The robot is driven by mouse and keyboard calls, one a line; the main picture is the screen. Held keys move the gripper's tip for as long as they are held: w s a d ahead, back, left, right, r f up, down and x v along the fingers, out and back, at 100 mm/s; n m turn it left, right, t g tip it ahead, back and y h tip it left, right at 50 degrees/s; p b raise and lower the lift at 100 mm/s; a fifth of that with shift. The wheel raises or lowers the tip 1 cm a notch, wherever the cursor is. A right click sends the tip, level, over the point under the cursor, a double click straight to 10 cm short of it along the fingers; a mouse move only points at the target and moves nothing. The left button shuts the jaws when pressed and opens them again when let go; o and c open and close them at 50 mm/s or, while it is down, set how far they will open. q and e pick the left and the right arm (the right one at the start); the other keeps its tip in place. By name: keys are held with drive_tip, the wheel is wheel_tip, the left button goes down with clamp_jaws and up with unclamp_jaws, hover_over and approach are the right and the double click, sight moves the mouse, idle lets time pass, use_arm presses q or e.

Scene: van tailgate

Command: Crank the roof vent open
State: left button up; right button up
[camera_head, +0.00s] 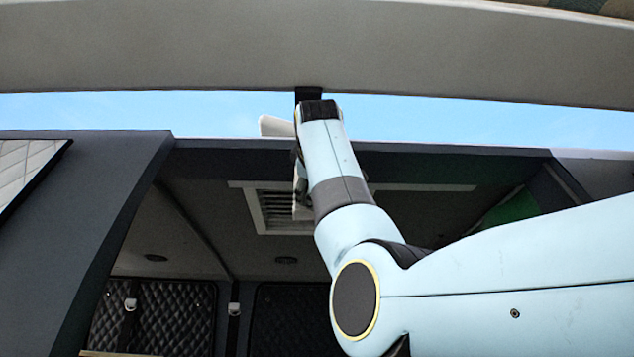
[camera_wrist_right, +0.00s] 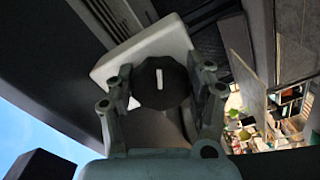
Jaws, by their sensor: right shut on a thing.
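The roof vent shows in the head view as a pale slatted frame (camera_head: 268,212) in the dark ceiling, partly hidden behind my right arm. A round black knob (camera_wrist_right: 158,72) with a white mark sits on a pale block (camera_wrist_right: 110,68) in the right wrist view. My right gripper (camera_wrist_right: 162,90) has its two fingers on either side of the knob and is shut on it. In the head view this gripper is mostly hidden behind my forearm. A pale piece (camera_head: 275,126) stands above the roof edge; I cannot tell if it is the vent lid. My left gripper is out of view.
The raised tailgate (camera_head: 200,45) spans the top of the head view, with sky below it. The van's roof edge (camera_head: 440,149) runs close behind my right arm. A dark side pillar (camera_head: 105,215) stands at the left. Quilted dark panels (camera_head: 165,315) line the interior.

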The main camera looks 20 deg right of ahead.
drive_tip(key=m, duration=0.4)
drive_tip(key=shift+s+r+m+p, duration=0.1)
drive_tip(key=shift+r+m+p, duration=0.1)
drive_tip(key=shift+m+p, duration=0.15)
drive_tip(key=m, duration=0.3)
drive_tip(key=shift+a+m+p, duration=0.1)
drive_tip(key=shift+m+p, duration=0.15)
drive_tip(key=shift+p, duration=0.15)
drive_tip(key=m+p, duration=0.1)
drive_tip(key=m, duration=0.3)
drive_tip(key=shift+a+m, duration=0.1)
drive_tip(key=shift+m, duration=0.2)
drive_tip(key=m+p, duration=0.1)
drive_tip(key=m, duration=0.2)
drive_tip(key=shift+a+m, duration=0.1)
drive_tip(key=shift+m, duration=0.2)
drive_tip(key=m+p, duration=0.1)
drive_tip(key=m, duration=0.2)
drive_tip(key=m+p, duration=0.1)
drive_tip(key=m, duration=0.2)
drive_tip(key=shift+w+a+m+p, duration=0.1)
drive_tip(key=shift+w+m+p, duration=0.1)
drive_tip(key=shift+m+p, duration=1.05)
drive_tip(key=shift+m, duration=1.45)
drive_tip(key=shift+r+m+p, duration=0.1)
drive_tip(key=shift+m+p, duration=0.2)
drive_tip(key=shift+m, duration=0.5)
drive_tip(key=o, duration=1.1)
drive_tip(key=shift+a, duration=0.1)
drive_tip(key=shift+o, duration=0.2)
